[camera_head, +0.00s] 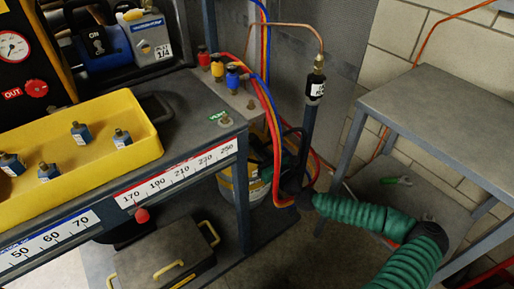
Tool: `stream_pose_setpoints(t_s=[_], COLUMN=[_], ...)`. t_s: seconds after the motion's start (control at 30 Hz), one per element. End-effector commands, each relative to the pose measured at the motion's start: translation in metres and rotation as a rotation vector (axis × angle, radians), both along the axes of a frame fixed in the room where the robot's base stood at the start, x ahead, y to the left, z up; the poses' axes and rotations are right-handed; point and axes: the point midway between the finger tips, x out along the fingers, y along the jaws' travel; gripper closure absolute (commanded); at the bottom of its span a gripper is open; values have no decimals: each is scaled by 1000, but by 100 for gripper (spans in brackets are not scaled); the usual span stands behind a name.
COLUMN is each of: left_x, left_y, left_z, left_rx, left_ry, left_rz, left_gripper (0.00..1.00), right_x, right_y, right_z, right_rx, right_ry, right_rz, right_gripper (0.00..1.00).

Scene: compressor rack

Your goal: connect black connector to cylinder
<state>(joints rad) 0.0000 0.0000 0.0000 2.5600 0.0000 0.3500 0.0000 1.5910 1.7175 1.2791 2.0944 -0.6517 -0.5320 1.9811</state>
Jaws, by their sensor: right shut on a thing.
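My right arm, in a green sleeve, comes in from the lower right. Its dark, slim right gripper (313,101) points upward and is shut on the black connector (316,86). The connector is upright, with a white label and a brass fitting on top. A thin copper tube (290,26) runs from the fitting up and over to the left. A yellow and grey rounded container (228,188), possibly the cylinder, stands on the floor behind the bench leg. It is mostly hidden, and the connector is above and to the right of it, apart from it. My left gripper is not in view.
A bench with a ruler edge (180,184) holds a yellow tray (146,150) of small blue-grey fittings. Red, yellow and blue hoses (272,118) hang beside the gripper. A grey table (440,100) stands at the right. A dark toolbox (160,262) lies below the bench.

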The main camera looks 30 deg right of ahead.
Motion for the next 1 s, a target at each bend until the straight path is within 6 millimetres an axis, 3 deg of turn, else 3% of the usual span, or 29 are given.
stream_pose_setpoints(t_s=[1.0], left_x=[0], left_y=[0], left_z=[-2], left_rx=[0], left_ry=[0], left_rz=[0], left_gripper=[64], right_x=[5], right_y=[-1], right_z=[0], right_rx=[-1], right_ry=[0], right_rz=[-1], right_gripper=[100])
